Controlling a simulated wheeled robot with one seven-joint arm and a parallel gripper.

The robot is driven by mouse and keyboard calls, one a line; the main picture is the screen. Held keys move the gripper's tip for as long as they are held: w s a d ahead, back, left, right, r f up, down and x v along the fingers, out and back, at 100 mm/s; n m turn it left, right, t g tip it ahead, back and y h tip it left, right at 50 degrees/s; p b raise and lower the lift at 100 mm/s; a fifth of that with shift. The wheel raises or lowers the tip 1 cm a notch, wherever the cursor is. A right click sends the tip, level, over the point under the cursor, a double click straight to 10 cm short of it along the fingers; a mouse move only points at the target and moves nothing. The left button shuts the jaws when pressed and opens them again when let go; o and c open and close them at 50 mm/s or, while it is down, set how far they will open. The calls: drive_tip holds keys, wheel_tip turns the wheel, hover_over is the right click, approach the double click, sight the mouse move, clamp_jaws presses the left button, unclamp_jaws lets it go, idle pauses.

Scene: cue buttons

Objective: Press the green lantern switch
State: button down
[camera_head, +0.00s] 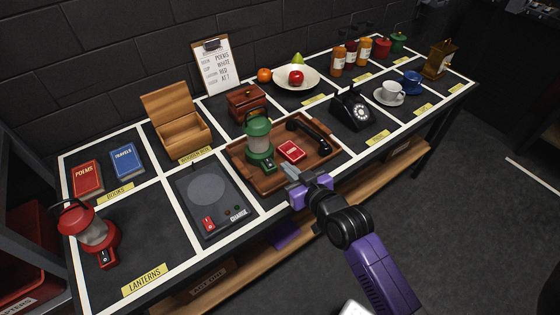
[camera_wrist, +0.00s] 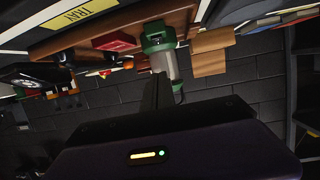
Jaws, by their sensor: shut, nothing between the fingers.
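The green lantern (camera_head: 259,143) stands upright on a wooden tray (camera_head: 241,173). Its green base has a small dark switch (camera_head: 267,164) facing the front. My gripper (camera_head: 289,171) is shut and empty, over the front edge of the tray, to the right of the switch and apart from it. In the wrist view the lantern (camera_wrist: 164,62) looks upside down, beyond my shut fingers (camera_wrist: 158,80), which cover part of it.
A red card box (camera_head: 291,151) and a black telephone handset (camera_head: 308,134) share the tray. A charging plate (camera_head: 206,190) with a red switch lies to the left. A red lantern (camera_head: 94,233) stands at the far left. A rotary telephone (camera_head: 353,110) is to the right.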

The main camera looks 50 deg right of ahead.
drive_tip(key=v, duration=0.3)
drive_tip(key=shift+s+a+f, duration=0.1)
drive_tip(key=shift+f, duration=0.15)
idle(0.4)
drive_tip(key=s+a+r+t, duration=0.3)
drive_tip(key=s+a+r, duration=0.3)
drive_tip(key=a+r, duration=0.1)
drive_tip(key=s+a+n+g+y, duration=0.1)
drive_tip(key=s+a+n+y, duration=0.3)
drive_tip(key=s+a, duration=0.8)
drive_tip(key=s+r+y, duration=0.1)
drive_tip(key=s, duration=0.3)
drive_tip(key=shift+s+g, duration=0.2)
drive_tip(key=shift+g, duration=0.1)
